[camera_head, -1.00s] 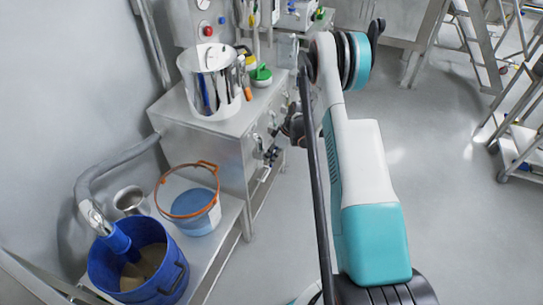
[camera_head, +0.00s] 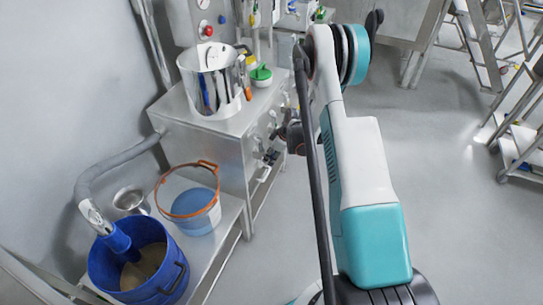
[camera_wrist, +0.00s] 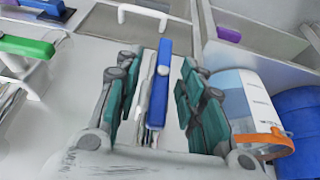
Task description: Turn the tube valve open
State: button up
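A valve with a long blue handle (camera_wrist: 160,88) stands out from a pale metal panel in the wrist view. I take it for the tube valve, though no label shows. My gripper (camera_wrist: 154,74) is open, with its teal-padded fingers on either side of the handle. Contact cannot be made out. In the head view my wrist (camera_head: 291,132) is at the front of the steel cabinet (camera_head: 232,150), and my arm partly hides the view there.
A green handle (camera_wrist: 27,45) is on the same panel, left in the wrist view. An orange-rimmed bucket (camera_head: 194,205) and a blue bin (camera_head: 112,274) stand on a low shelf beside the cabinet. A steel pot (camera_head: 209,85) is on top.

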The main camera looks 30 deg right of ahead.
jog(key=v, duration=1.2)
dwell(0.3)
jog(key=shift+a, duration=0.1)
